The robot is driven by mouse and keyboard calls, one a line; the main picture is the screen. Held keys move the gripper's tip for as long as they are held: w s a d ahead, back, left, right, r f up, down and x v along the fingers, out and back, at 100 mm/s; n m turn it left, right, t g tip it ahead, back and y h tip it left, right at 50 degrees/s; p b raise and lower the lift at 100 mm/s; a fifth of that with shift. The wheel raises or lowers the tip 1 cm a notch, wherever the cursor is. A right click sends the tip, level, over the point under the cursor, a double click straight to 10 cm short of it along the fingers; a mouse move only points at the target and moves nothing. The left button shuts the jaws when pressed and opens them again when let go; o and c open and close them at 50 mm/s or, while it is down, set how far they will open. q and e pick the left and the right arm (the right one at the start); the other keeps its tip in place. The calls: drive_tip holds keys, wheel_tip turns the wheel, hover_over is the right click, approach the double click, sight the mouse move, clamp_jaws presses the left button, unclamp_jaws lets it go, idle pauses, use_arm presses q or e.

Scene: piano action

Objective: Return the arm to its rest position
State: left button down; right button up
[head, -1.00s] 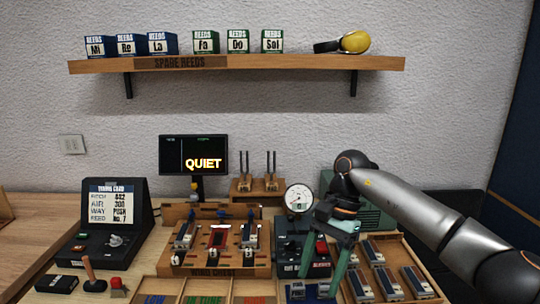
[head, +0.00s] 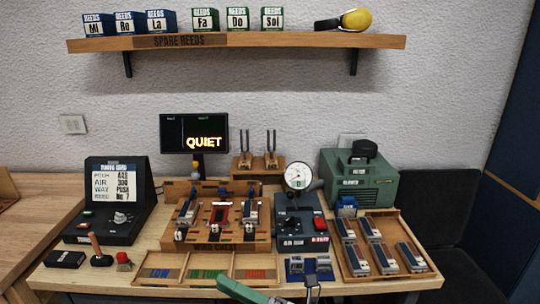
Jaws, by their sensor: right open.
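My right gripper (head: 268,282) shows only in part at the bottom edge of the head view. One green finger points up and left, and a narrower dark finger stands farther right, with a gap between them. Nothing shows held between them. The rest of the right arm is out of frame. My left gripper is not in view.
The bench holds a tuning console (head: 108,215), a wooden reed rack (head: 218,245), a dial gauge (head: 298,177), a green blower box (head: 357,183) and a wooden tray of reed blocks (head: 426,272). A screen (head: 193,134) reads QUIET. A shelf (head: 290,41) hangs above.

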drive_tip(key=s+d+f+m+t+h, duration=0.2)
drive_tip(key=d+f+m+t+h, duration=1)
drive_tip(key=m, duration=1.3)
drive_tip(key=s+d+f+m+g+h, duration=0.3)
drive_tip(key=s+d+f+m+g, duration=0.1)
drive_tip(key=s+f, duration=0.4)
drive_tip(key=s+d+f+m+g+h, duration=0.3)
drive_tip(key=s+d+f+m+g, duration=0.2)
drive_tip(key=s+d+f, duration=0.3)
drive_tip(key=shift+f+m+h, duration=0.4)
drive_tip(key=shift+f+m, duration=0.2)
drive_tip(key=shift+m, duration=0.1)
